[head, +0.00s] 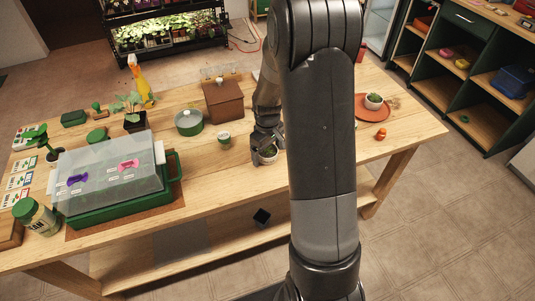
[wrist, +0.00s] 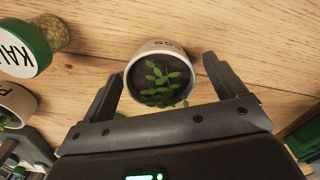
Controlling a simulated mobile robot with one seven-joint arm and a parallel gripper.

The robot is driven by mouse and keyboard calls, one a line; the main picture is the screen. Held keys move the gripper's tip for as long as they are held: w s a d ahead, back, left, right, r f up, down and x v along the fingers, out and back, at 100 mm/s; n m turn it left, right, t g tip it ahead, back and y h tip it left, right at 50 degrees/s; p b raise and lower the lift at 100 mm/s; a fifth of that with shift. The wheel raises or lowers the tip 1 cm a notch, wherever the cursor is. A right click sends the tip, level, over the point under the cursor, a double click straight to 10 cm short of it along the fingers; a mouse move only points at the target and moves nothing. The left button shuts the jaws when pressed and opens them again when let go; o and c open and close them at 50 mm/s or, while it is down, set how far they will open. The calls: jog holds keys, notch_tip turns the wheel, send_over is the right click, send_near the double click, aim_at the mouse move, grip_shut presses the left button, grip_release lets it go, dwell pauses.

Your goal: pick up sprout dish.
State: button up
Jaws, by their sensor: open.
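The sprout dish (wrist: 160,85) is a small round pale dish with dark soil and small green sprouts. In the wrist view it sits on the wooden table between the two fingers of my gripper (wrist: 165,68). The gripper is open, with a finger on either side of the dish and visible gaps to its wall. Lettering on the rim is only partly readable.
A green-lidded jar (wrist: 25,45) and another labelled pot (wrist: 15,105) stand left of the dish.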

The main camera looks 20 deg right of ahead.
jog(key=shift+c, duration=0.2)
jog(key=c, duration=1.1)
jog(key=shift+o, duration=0.2)
jog(key=shift+r, duration=0.1)
